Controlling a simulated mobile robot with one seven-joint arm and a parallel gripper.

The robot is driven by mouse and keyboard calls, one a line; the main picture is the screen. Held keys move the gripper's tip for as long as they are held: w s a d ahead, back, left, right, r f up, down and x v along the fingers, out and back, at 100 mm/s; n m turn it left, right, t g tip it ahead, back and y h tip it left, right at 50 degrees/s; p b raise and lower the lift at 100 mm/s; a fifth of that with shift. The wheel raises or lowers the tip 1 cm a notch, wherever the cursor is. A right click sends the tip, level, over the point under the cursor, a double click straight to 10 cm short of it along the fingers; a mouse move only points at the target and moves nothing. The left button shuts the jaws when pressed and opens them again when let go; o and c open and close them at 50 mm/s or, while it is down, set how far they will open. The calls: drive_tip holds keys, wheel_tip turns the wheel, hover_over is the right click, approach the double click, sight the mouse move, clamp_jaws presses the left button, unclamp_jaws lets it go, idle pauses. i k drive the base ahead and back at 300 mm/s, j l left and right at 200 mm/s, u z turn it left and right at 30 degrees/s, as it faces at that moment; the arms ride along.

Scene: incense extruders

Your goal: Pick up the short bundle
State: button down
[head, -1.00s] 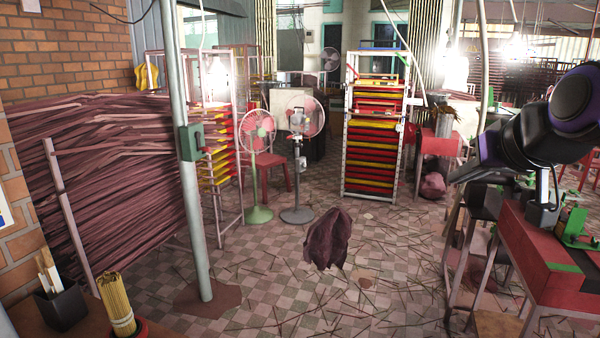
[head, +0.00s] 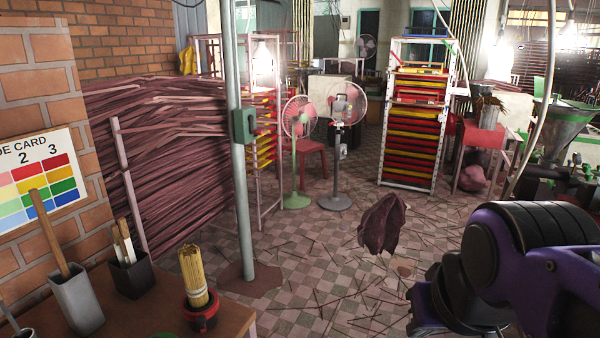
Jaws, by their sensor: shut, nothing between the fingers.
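A bundle of yellow sticks (head: 193,268) stands upright in a small red and black holder (head: 202,316) on the brown table (head: 145,310) at the lower left. A few shorter pale sticks (head: 122,243) stand in a dark square cup (head: 132,277) behind it. I cannot tell for sure which is the short bundle. My purple and black arm fills the lower right, far across from the table. My gripper is not clearly visible; the arm's far end is out of frame or hidden.
A grey cup (head: 78,305) with a wooden-handled tool stands at the table's left. A grey pole (head: 240,150) rises just beyond the table. A dark crumpled object (head: 382,225) appears over the stick-strewn floor (head: 310,245). Two fans (head: 345,110) and a colourful rack (head: 412,120) stand farther back.

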sight(189, 256)
drive_tip(key=u, duration=1.25)
